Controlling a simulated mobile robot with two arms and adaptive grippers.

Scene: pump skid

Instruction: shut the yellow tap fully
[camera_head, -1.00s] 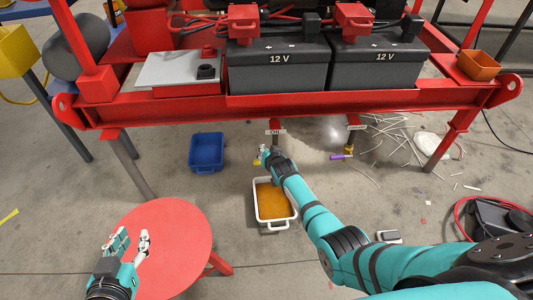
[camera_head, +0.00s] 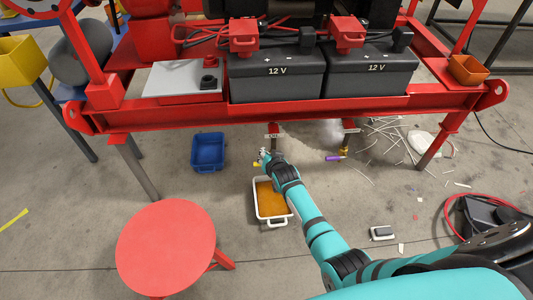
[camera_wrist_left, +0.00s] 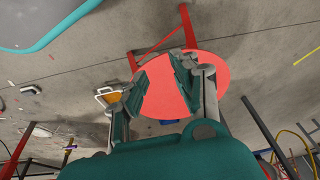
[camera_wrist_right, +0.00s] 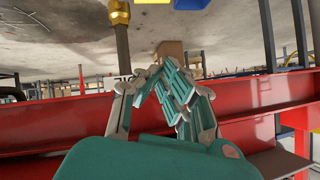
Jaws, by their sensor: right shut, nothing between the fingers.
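A small yellow piece, apparently the yellow tap's handle (camera_head: 256,163), shows beside my right gripper (camera_head: 264,158) in the head view, below the skid's front beam. The gripper hides most of the tap, and I cannot tell whether they touch or how far the handle is turned. In the right wrist view my right gripper (camera_wrist_right: 165,68) is shut and empty, its fingertips together. A brass fitting (camera_wrist_right: 118,12) on a pipe and a bit of yellow (camera_wrist_right: 152,2) show at the top edge. My left gripper (camera_wrist_left: 165,85) is open and empty above the red stool in the left wrist view.
A white tray of amber liquid (camera_head: 257,213) stands on the floor below the tap. A purple-handled tap (camera_head: 335,158) hangs to the right. A blue bin (camera_head: 207,167), a red round stool (camera_head: 166,245) and the red skid beam (camera_head: 230,112) are near.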

